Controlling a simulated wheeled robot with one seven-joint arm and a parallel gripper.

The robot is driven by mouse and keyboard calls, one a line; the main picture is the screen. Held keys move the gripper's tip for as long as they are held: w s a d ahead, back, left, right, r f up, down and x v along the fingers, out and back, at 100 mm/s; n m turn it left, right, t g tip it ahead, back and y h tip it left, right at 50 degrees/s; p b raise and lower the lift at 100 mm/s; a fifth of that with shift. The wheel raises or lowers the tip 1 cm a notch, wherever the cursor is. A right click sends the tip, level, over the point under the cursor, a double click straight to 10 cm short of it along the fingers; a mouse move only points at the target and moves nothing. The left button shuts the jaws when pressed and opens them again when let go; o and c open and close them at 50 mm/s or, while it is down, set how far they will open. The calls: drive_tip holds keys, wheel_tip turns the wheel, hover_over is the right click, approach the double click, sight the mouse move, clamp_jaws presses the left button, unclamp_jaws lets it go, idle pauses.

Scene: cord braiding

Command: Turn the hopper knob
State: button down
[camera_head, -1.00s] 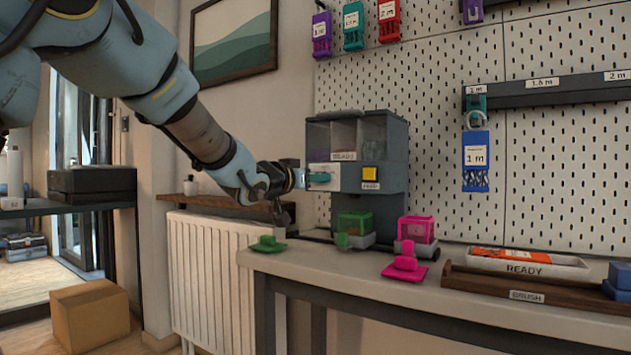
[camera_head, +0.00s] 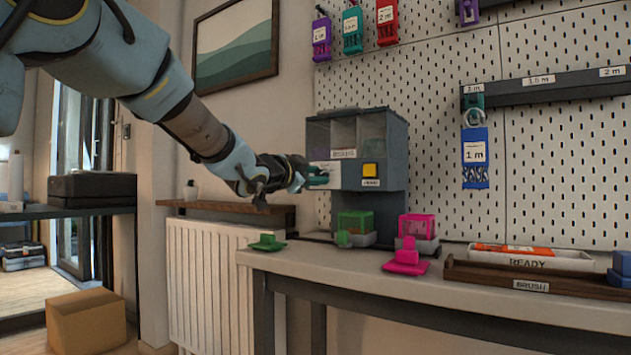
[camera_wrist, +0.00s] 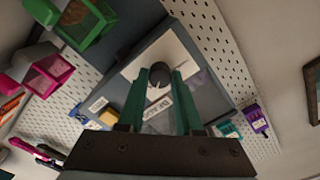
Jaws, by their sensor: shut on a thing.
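The grey bead hopper (camera_head: 383,150) stands at the back of the bench against the pegboard, with clear bins on top and a yellow button (camera_head: 370,171) on its front. Its dark round knob (camera_wrist: 160,73) sits on a white plate (camera_wrist: 150,58) and shows in the wrist view. My gripper (camera_head: 318,176) reaches the hopper's front from the left. In the wrist view its two green fingers (camera_wrist: 160,88) lie on either side of the knob, shut on it. In the head view my gripper mostly hides the knob.
A green clear box (camera_head: 354,222) sits under the hopper, with a pink box (camera_head: 416,227) to its right. A green lid (camera_head: 267,243) and a pink lid (camera_head: 406,258) lie near the bench edge. A READY tray (camera_head: 530,259) is at right. A radiator (camera_head: 205,280) stands below my arm.

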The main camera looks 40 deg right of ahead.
drive_tip(key=shift+m, duration=0.4)
drive_tip(key=c, duration=0.6)
unclamp_jaws()
drive_tip(key=shift+a, duration=0.1)
drive_tip(key=p+v, duration=0.1)
drive_tip(key=v, duration=0.9)
drive_tip(key=shift+s+a, duration=0.1)
drive_tip(key=shift+a, duration=0.2)
